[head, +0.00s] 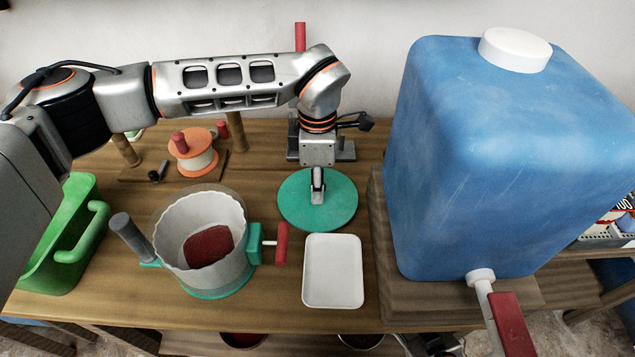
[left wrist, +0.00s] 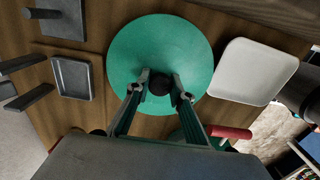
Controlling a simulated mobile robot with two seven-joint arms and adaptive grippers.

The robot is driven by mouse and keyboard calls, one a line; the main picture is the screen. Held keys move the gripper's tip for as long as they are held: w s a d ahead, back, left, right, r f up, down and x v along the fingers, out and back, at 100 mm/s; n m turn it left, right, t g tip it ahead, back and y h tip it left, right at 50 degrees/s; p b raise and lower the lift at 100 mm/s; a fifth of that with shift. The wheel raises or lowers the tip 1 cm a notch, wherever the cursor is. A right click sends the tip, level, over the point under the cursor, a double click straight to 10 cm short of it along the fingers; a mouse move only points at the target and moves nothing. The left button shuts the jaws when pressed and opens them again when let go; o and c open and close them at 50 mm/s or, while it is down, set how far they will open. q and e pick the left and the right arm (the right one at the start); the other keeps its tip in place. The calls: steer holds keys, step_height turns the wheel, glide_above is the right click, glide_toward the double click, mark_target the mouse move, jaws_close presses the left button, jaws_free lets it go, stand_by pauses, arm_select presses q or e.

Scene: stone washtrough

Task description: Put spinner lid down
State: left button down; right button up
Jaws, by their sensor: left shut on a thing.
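The spinner lid is a round green disc (head: 335,205) with a small dark knob. In the head view it lies flat at the table's middle, behind the white tray; I cannot tell whether it touches the table. My left gripper (head: 317,190) comes down on it from above. In the left wrist view the lid (left wrist: 125,50) fills the middle, and my left gripper (left wrist: 160,88) is shut on its dark knob. The spinner bowl (head: 178,232), whitish with a green base and a red-handled crank, stands open to the left with something dark red inside. My right gripper is not in view.
A white tray (head: 333,272) lies just in front of the lid. A large blue water container (head: 500,160) stands close on the right. A green bin (head: 62,235) is at far left. An orange spool (head: 194,158) and a grey metal stand (head: 345,150) are behind.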

arm_select(q)
steer(key=c, duration=1.8)
jaws_free()
steer(key=shift+o, duration=0.2)
step_height(320, 180, up, 13)
steer(key=shift+p, duration=0.3)
steer(key=shift+s, duration=0.1)
